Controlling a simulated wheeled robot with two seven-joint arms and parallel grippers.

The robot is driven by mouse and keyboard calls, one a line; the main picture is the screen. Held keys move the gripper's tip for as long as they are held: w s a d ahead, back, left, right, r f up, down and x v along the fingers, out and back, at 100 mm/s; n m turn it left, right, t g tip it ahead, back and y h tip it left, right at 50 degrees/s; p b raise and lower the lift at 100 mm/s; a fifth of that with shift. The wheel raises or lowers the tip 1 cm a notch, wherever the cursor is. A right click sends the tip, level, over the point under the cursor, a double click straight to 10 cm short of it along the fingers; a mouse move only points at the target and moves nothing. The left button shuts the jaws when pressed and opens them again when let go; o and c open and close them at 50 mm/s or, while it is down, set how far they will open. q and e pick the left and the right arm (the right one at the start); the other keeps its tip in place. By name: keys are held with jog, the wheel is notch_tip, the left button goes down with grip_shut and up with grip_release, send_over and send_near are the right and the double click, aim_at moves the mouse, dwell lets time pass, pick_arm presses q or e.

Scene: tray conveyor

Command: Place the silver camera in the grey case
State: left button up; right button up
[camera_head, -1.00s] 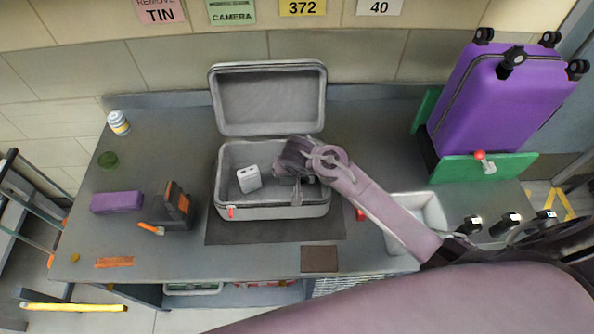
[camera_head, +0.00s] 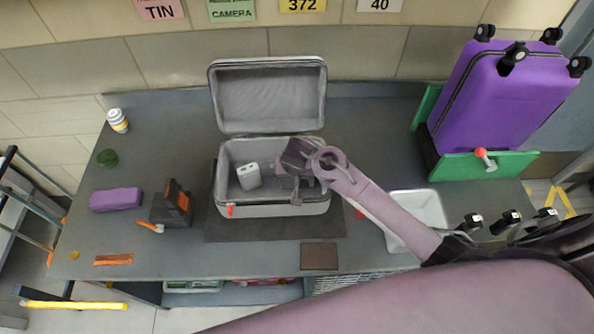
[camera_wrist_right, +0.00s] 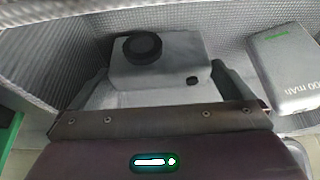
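The silver camera (camera_wrist_right: 165,68) has a round black lens and shows in the right wrist view, inside the grey case. In the head view my right arm hides it. The grey case (camera_head: 275,210) stands open on the workbench with its lid up at the back. My right gripper (camera_head: 290,178) is down inside the right part of the case. In the right wrist view its fingers (camera_wrist_right: 160,80) lie against both sides of the camera, with no clear gap. My left gripper is not in view.
A white power bank (camera_head: 249,177) lies in the left part of the case, also at the right of the wrist view (camera_wrist_right: 284,70). A white tray (camera_head: 428,207) is right of the case. A purple suitcase (camera_head: 500,100) stands at the back right. Purple and black-orange items lie left.

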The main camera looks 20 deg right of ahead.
jog(key=shift+r, duration=0.15)
jog(key=v, duration=1.3)
jog(key=shift+w+b, duration=0.25)
jog(key=shift+b, duration=0.15)
